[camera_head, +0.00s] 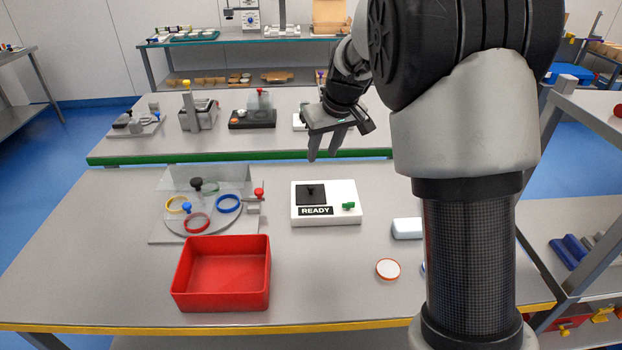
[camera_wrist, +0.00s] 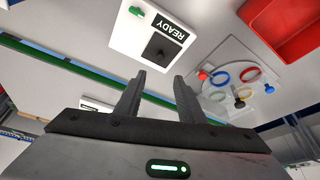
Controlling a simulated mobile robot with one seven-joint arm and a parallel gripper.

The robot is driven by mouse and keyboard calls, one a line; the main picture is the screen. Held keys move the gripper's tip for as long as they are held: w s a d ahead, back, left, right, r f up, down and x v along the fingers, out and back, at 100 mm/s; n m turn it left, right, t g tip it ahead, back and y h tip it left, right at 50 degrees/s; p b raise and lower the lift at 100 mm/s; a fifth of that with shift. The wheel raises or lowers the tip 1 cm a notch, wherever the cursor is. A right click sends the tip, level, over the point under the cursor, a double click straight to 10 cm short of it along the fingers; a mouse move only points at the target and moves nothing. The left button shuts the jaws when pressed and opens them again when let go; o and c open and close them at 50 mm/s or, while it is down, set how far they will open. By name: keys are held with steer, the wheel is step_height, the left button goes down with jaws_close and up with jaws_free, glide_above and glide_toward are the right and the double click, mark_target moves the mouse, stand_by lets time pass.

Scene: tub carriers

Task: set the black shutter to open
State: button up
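The black shutter (camera_head: 311,194) is a dark square plate with a small black knob, on top of a white box (camera_head: 327,214). A READY label (camera_head: 315,211) shows just in front of the plate, and a green knob (camera_head: 348,206) sits to its right. In the wrist view the shutter (camera_wrist: 160,48) appears upside down, beyond my fingertips. My gripper (camera_head: 324,157) is open and empty, its fingers pointing down, above and behind the white box. Its two fingers (camera_wrist: 158,88) stand apart in the wrist view, with nothing between them.
A clear-walled fixture (camera_head: 160,238) with several coloured rings and knobs stands left of the box. A red bin (camera_head: 221,297) is in front of it. A white block (camera_head: 406,228) and a round red-rimmed lid (camera_head: 388,269) lie to the right. A back table (camera_head: 180,154) holds other devices.

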mark_target(312, 186)
steer(key=x, duration=1.6)
steer(key=shift+f, duration=0.2)
steer(key=shift+c, duration=0.4)
jaws_close()
steer(key=shift+d, duration=0.15)
